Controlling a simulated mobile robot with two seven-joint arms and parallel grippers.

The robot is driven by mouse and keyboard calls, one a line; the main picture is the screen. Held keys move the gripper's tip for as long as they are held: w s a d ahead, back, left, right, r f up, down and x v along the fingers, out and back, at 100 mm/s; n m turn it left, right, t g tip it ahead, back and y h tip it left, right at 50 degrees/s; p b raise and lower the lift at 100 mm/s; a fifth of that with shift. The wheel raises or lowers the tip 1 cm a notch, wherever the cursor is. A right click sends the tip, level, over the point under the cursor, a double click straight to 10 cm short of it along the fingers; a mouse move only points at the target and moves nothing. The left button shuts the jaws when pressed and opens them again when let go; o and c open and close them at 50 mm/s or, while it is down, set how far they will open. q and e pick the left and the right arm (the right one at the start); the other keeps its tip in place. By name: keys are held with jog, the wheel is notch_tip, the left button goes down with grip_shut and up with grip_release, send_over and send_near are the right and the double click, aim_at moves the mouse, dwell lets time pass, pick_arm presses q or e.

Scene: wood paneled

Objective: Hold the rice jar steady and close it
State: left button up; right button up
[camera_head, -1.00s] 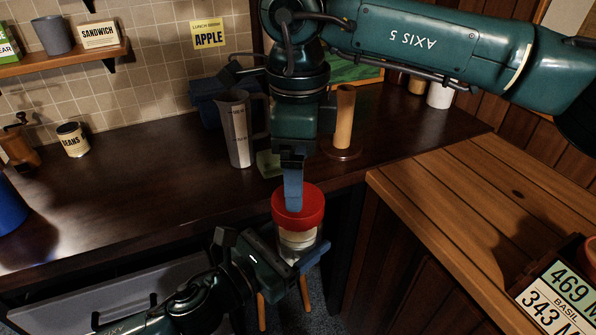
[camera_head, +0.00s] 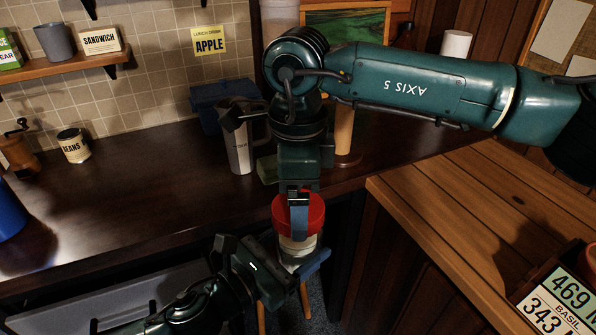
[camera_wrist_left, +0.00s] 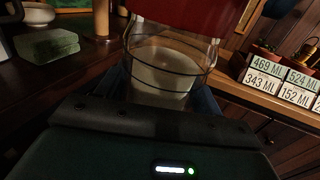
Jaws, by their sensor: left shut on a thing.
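The rice jar (camera_head: 298,248) is clear glass with pale contents and stands upright in my left gripper (camera_head: 290,265), in front of the counter edge. It also shows close up in the left wrist view (camera_wrist_left: 168,72), between the blue fingers. My left gripper is shut on the jar body. The red lid (camera_head: 314,210) sits on the jar's top; its red underside edge shows in the left wrist view (camera_wrist_left: 190,14). I cannot tell if it is fully seated. My right gripper (camera_head: 299,222) points down at the lid, a blue finger across its near side; its grip is unclear.
The dark counter (camera_head: 120,200) holds a metal measuring jug (camera_head: 240,150), a wooden cylinder (camera_head: 344,130) and a beans can (camera_head: 74,146) behind the jar. A wooden worktop (camera_head: 450,200) lies to the right, with a box of labelled cards (camera_head: 552,305).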

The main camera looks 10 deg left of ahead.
jog(key=shift+f, duration=0.85)
jog(key=c, duration=1)
jog(key=o, duration=1.2)
jog(key=shift+r, duration=0.15)
notch_tip(320, 180, up, 12)
jog(key=shift+f, duration=0.1)
